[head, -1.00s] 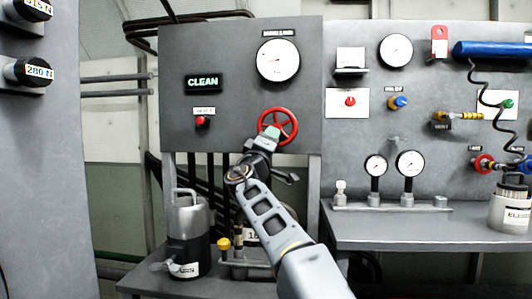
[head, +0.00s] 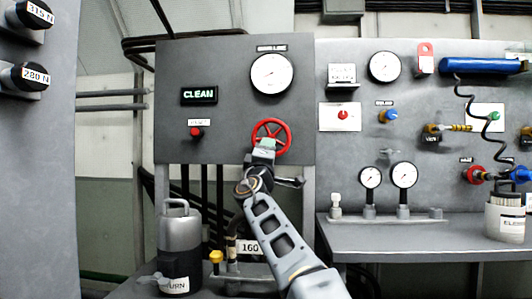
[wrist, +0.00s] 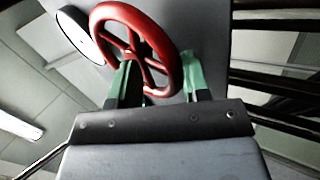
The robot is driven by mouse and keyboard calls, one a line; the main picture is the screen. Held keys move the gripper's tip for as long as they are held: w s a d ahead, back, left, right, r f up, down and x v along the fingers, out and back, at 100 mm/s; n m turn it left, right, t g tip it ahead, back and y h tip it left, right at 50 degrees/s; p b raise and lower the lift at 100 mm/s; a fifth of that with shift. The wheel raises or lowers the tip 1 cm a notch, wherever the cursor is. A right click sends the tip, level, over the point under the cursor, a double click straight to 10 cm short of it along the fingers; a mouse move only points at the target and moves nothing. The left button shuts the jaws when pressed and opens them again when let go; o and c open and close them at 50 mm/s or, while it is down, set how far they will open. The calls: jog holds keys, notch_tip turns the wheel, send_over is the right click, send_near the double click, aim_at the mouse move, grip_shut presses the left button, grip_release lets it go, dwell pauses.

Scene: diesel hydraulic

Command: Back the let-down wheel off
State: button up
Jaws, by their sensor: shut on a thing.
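The let-down wheel is a red spoked handwheel (head: 282,127) on the grey panel, below a round white gauge (head: 271,74). My gripper (head: 264,147) is at the lower left of the wheel's rim. In the wrist view the red wheel (wrist: 172,78) stands between the two green fingers of my gripper (wrist: 158,82), one on each side. The gripper is shut on the wheel. The exact contact of the fingertips is partly hidden behind the rim.
A grey canister (head: 180,240) stands at lower left. A bench (head: 420,234) with small gauges is at right.

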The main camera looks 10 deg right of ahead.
jog(key=o, duration=0.5)
jog(key=shift+s+d+r, duration=0.15)
jog(key=shift+r, duration=0.3)
jog(key=shift+c, duration=0.2)
jog(key=o, duration=0.3)
jog(key=shift+w+d+f, duration=0.2)
jog(key=shift+w, duration=0.05)
jog(key=shift+o, duration=0.3)
jog(key=shift+a+f, duration=0.15)
jog(key=b+v, duration=0.3)
jog(key=v, duration=1)
jog(key=shift+s+f, duration=0.25)
jog(key=shift+s, duration=0.05)
jog(key=shift+a, duration=0.15)
